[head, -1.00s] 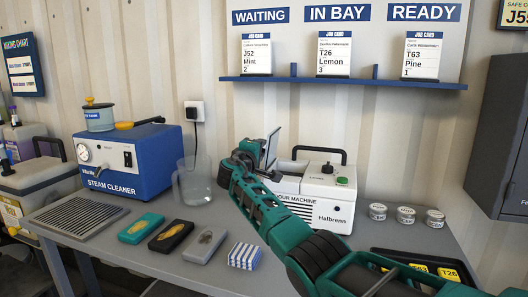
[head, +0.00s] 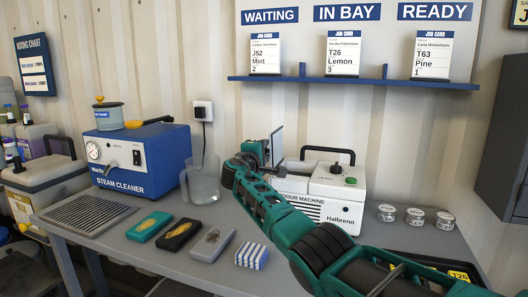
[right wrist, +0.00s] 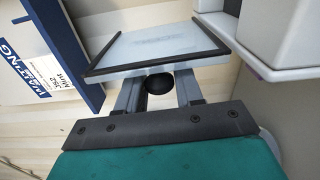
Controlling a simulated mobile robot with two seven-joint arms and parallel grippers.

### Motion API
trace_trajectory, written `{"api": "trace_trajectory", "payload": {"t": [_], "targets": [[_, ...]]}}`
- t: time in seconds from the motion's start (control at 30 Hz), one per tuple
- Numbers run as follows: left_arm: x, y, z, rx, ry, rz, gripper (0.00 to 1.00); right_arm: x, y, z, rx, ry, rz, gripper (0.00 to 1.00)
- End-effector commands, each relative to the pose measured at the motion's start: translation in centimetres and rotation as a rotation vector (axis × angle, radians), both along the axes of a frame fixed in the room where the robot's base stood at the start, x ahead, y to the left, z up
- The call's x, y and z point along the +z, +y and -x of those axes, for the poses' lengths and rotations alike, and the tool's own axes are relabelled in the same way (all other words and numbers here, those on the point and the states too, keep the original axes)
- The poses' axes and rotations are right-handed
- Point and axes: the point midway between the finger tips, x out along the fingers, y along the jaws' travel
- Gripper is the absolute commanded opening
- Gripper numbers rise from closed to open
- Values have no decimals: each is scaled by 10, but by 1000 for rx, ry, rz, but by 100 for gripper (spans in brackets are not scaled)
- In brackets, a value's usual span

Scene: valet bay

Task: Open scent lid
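The white odour machine (head: 338,204), marked Halbrenn, stands on the bench behind my right arm. Its scent lid (head: 277,146) stands up steeply at the machine's left end. In the right wrist view the lid (right wrist: 158,48) is a pale panel with dark edges, and a round black knob (right wrist: 157,83) shows below it. My right gripper (head: 254,150) is at the lid; in the wrist view its fingers (right wrist: 157,92) are apart, one on each side of the knob, with small gaps. The opening under the lid is mostly hidden by my arm. My left gripper is not in view.
A clear jug (head: 201,182) stands close left of my right gripper. A blue steam cleaner (head: 150,160), a grille (head: 84,212) and several pads or blocks lie further left. Small tins (head: 416,216) and a black tray (head: 430,262) are at right. A card shelf (head: 352,82) hangs above.

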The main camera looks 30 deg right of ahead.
Motion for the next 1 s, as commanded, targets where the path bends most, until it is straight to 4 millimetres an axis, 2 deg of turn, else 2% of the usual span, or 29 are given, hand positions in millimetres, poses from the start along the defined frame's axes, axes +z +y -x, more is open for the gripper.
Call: {"api": "trace_trajectory", "payload": {"t": [0.03,0.17,0.2,0.57,0.77,1.0], "targets": [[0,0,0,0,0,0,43,0,0,0,0,0,0,41],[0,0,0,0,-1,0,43,0,0,0,0,0,0,54],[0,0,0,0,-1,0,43,0,0,0,0,0,0,54],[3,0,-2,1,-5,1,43,0,3,3,-1,-1,1,54],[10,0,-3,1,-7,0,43,1,17,14,1,-2,-1,54],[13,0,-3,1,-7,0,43,0,41,35,2,-1,-1,54]]}}
